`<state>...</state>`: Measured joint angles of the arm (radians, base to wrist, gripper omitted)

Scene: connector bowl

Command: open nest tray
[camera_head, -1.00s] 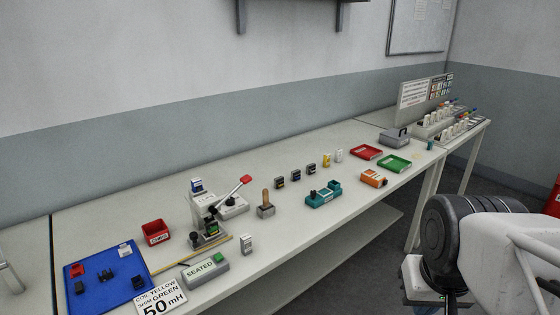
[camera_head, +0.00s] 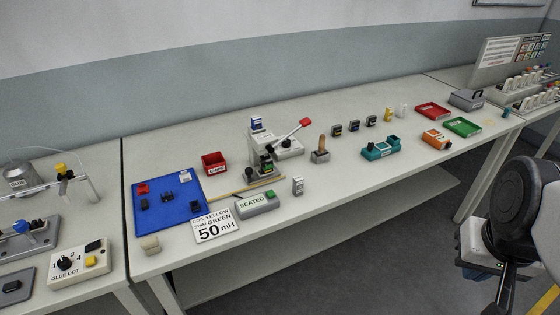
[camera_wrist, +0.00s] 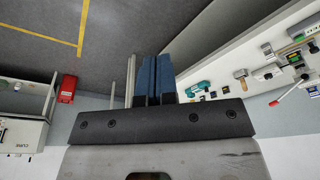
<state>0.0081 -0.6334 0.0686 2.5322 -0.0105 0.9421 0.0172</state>
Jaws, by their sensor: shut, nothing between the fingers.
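No thing in view is labelled as a nest tray, and I cannot tell which one it is. A small press (camera_head: 262,160) with a red-tipped lever (camera_head: 305,122) stands on the long bench, with a green part low at its front. A flat blue tray (camera_head: 180,215) holding several small parts lies left of it. A red tray (camera_head: 433,111) and a green tray (camera_head: 463,127) lie further right. My gripper (camera_wrist: 152,75) shows in the wrist view with its blue fingers together and empty. It is clear of the bench and touches nothing visible.
A red bin (camera_head: 214,162), a SEATED box (camera_head: 257,204) and a 50 mH card (camera_head: 216,227) lie near the press. A teal fixture (camera_head: 380,150) and an orange block (camera_head: 436,139) stand further right. A glue dot box (camera_head: 78,262) is on the left bench. Bare bench shows along the front edge.

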